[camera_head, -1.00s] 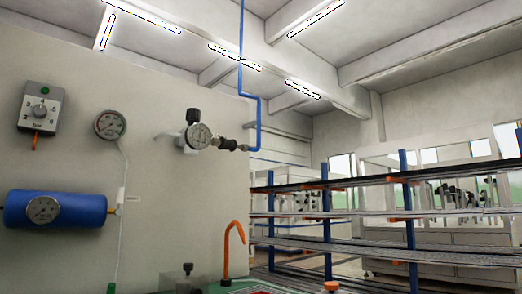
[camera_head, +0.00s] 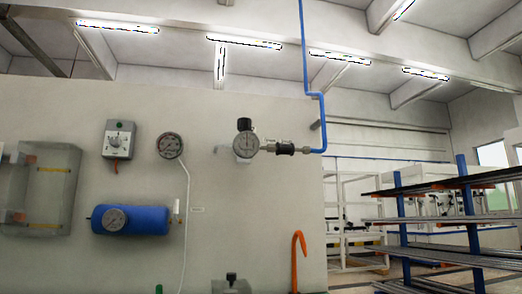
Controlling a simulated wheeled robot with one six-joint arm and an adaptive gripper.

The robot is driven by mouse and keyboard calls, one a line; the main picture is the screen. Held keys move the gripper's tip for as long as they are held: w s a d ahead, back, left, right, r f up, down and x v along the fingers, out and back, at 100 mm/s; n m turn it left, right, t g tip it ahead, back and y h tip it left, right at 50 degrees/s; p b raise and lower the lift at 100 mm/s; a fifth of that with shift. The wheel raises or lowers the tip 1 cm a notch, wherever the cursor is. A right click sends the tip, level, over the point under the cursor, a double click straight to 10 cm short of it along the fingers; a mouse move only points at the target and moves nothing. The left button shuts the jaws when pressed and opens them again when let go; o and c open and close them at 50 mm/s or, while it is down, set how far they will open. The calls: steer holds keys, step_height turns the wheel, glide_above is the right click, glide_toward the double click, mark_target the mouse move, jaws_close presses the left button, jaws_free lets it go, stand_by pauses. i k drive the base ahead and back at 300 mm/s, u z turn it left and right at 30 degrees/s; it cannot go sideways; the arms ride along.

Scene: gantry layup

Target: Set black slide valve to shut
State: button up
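A black sleeve-shaped fitting (camera_head: 285,149), which looks like the slide valve, sits in the air line on the pale wall panel. It lies between a round gauge (camera_head: 246,144) on its left and the blue pipe (camera_head: 322,125) on its right. It is too small to tell whether it is open or shut. A black knob (camera_head: 244,124) stands on top of the gauge unit. My gripper is not in view.
On the panel (camera_head: 245,210) are a grey switch box (camera_head: 118,139), another gauge (camera_head: 170,145) and a blue cylinder (camera_head: 138,219). A clear cover (camera_head: 52,188) is at the left. An orange hook (camera_head: 298,258) rises at the bottom. Racks of dark sheets (camera_head: 440,189) stand right.

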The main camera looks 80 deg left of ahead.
mark_target(283, 148)
steer(key=u, duration=1.9)
